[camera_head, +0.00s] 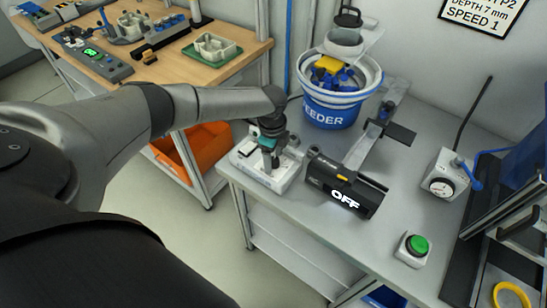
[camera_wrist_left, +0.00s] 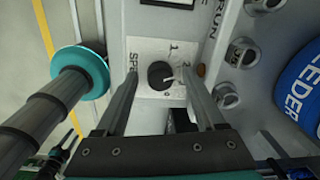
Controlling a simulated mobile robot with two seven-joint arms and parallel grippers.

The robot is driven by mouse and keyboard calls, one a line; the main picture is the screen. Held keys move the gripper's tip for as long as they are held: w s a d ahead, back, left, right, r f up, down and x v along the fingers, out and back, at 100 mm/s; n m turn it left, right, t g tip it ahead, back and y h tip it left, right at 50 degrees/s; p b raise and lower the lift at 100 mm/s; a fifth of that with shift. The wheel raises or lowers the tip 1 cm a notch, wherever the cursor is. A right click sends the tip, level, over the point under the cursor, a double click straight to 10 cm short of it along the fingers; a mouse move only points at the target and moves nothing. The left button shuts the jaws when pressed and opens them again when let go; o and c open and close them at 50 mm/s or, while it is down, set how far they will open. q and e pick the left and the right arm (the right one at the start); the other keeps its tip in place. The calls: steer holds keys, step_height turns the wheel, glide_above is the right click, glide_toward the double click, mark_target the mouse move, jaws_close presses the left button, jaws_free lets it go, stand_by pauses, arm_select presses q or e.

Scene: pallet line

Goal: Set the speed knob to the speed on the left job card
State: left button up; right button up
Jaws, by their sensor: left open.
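The speed knob (camera_wrist_left: 160,75) is a black round knob with a light pointer mark, on a white plate of the control box (camera_head: 267,172). The pointer points roughly right in the left wrist view; which digit it meets is too small to tell. My left gripper (camera_wrist_left: 160,74) is open, its fingers on either side of the knob; whether they touch it I cannot tell. In the head view the left gripper (camera_head: 269,158) is over the box and hides the knob. A job card (camera_head: 484,14) on the wall reads SPEED 1, its top cut off. My right gripper is not in view.
A blue-banded feeder bowl (camera_head: 332,110) stands behind the box. A dark unit (camera_head: 345,190) showing OFF is just to the right. A green button (camera_head: 413,249) and a dial box (camera_head: 444,176) are further right. Bare bench lies between them.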

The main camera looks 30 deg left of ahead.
arm_select(q)
jaws_close()
stand_by(0.7)
